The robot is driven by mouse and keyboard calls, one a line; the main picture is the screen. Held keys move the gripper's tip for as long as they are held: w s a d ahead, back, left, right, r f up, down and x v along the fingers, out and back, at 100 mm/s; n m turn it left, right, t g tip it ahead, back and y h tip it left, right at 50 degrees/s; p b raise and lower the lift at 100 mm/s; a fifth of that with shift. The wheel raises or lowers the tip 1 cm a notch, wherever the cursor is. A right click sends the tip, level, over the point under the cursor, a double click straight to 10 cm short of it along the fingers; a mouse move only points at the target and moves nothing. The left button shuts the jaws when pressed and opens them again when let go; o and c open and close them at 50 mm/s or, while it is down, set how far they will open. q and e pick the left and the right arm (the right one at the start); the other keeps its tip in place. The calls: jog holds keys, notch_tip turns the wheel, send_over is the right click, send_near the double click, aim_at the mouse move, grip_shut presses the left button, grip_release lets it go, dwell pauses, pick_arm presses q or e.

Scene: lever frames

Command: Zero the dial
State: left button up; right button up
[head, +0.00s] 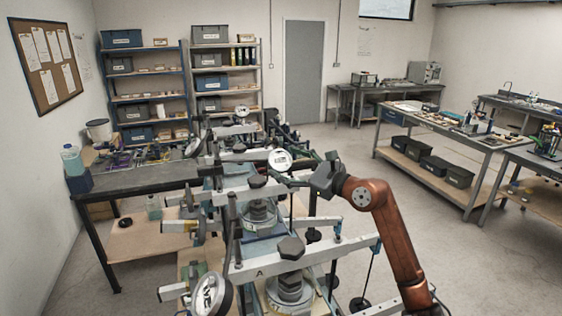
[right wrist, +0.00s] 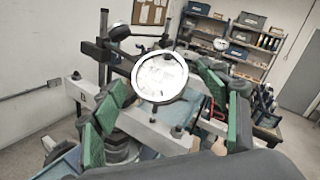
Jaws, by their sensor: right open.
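My right gripper (head: 300,171) is open just right of this dial. In the right wrist view its green-padded fingers (right wrist: 166,86) lie on either side of the dial; I cannot tell whether they touch it. A nearer dial (head: 210,295) sits on the frame marked A (head: 285,262). My left gripper is not in view.
More lever frames with dials, one dial at the back (head: 242,111), stand close behind. Hexagonal-topped weights (head: 257,208) and upright posts crowd the space around my right gripper. A dark workbench (head: 130,178) is at left. Open floor (head: 345,150) lies to the right.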

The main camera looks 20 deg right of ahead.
jog(key=shift+x, duration=1.1)
jog(key=c, duration=1.2)
jog(key=m+t+h+p, duration=0.1)
jog(key=m+p, duration=0.1)
jog(key=m+t+h+p, duration=0.1)
jog(key=m+p, duration=0.1)
jog(key=shift+s+a+r+h, duration=0.1)
jog(key=shift+a+r+h, duration=0.05)
jog(key=shift+h, duration=0.25)
jog(key=shift+m+t+h+p, duration=0.4)
jog(key=shift+m+h+p, duration=0.2)
jog(key=shift+m, duration=0.2)
jog(key=shift+m+t+h, duration=0.3)
jog(key=shift+m+h, duration=0.1)
jog(key=shift+m, duration=0.2)
jog(key=shift+f, duration=0.25)
jog(key=o, duration=1.2)
